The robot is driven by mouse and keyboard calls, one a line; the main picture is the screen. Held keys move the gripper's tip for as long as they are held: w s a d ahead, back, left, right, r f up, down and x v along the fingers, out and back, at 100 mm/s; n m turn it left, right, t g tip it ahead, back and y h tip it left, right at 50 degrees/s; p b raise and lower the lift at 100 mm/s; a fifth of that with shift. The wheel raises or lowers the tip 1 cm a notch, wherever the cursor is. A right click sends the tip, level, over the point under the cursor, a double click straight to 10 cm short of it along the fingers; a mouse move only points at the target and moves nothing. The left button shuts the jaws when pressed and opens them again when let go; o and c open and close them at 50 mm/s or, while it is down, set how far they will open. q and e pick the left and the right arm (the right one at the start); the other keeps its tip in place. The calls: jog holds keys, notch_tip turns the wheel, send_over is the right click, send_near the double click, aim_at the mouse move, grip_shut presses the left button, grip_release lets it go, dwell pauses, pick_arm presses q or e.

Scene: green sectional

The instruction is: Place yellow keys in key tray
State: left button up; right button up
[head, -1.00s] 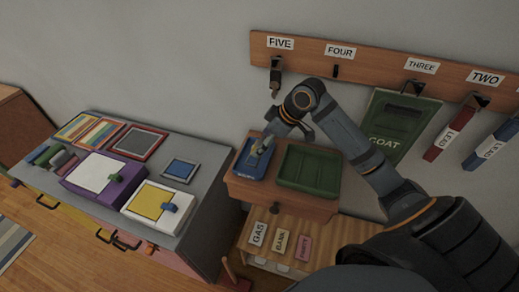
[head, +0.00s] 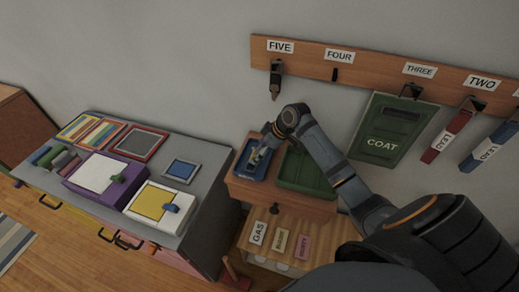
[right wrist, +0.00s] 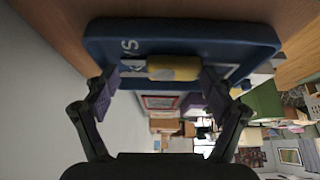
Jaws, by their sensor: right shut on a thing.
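The blue key tray (head: 240,171) sits on the left of a small wooden wall shelf in the head view. It also fills the top of the right wrist view (right wrist: 240,42), with part of its white lettering showing. My right gripper (head: 262,153) is down at the tray. In the right wrist view the gripper (right wrist: 162,72) is shut on the yellow keys (right wrist: 173,67), which lie between its fingertips against or just over the tray floor; I cannot tell which. My left gripper is out of view.
A green tray (head: 300,173) stands right of the key tray, partly behind my arm. Above hangs a hook rail (head: 380,78) with a green coat board (head: 393,132). A grey cabinet (head: 205,205) with coloured boxes stands at left.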

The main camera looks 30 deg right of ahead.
jog(key=shift+f, duration=0.15)
jog(key=o, duration=1)
jog(key=shift+r, duration=0.25)
jog(key=b+v, duration=0.1)
jog(key=v, duration=1.1)
jog(key=shift+f, duration=0.1)
